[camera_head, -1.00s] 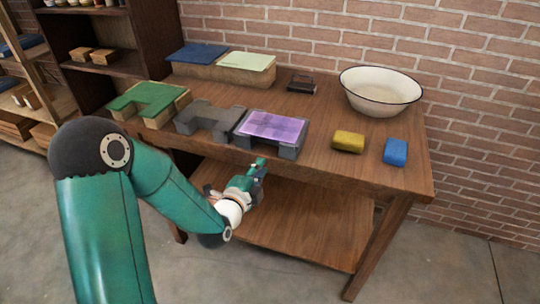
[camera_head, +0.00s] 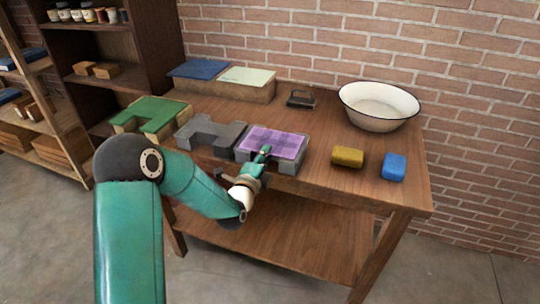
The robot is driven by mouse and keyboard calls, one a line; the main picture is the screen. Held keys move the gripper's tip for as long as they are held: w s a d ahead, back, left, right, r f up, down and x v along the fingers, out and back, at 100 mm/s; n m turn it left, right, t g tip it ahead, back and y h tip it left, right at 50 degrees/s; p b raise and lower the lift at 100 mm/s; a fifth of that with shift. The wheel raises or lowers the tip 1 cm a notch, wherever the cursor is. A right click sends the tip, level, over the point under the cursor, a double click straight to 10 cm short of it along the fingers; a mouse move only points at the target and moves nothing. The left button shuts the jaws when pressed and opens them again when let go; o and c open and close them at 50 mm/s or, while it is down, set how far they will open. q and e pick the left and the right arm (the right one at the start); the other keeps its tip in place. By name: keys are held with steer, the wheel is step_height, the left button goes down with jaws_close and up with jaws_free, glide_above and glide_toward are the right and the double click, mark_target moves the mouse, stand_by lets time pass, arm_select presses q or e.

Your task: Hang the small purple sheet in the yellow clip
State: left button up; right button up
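The small purple sheet (camera_head: 276,140) lies flat on a dark grey press block (camera_head: 242,154) near the front edge of the wooden table. My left gripper (camera_head: 264,152) is at the sheet's front edge, its fingertips overlapping the sheet in the head view. It is too small to tell whether the fingers touch the sheet or are open or shut. My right gripper is out of view. I see no yellow clip in this view.
A yellow block (camera_head: 347,157) and a blue block (camera_head: 394,167) lie right of the sheet. A white basin (camera_head: 378,105) stands behind them. Another grey press block (camera_head: 208,132) and a green-topped one (camera_head: 150,113) stand to the left. Blue and pale green sheets (camera_head: 247,76) lie at the back.

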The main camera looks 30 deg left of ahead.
arm_select(q)
steer(key=shift+w+a, duration=0.15)
steer(key=shift+w, duration=0.3)
steer(key=shift+c, duration=0.4)
jaws_close()
steer(key=shift+r, duration=1.55)
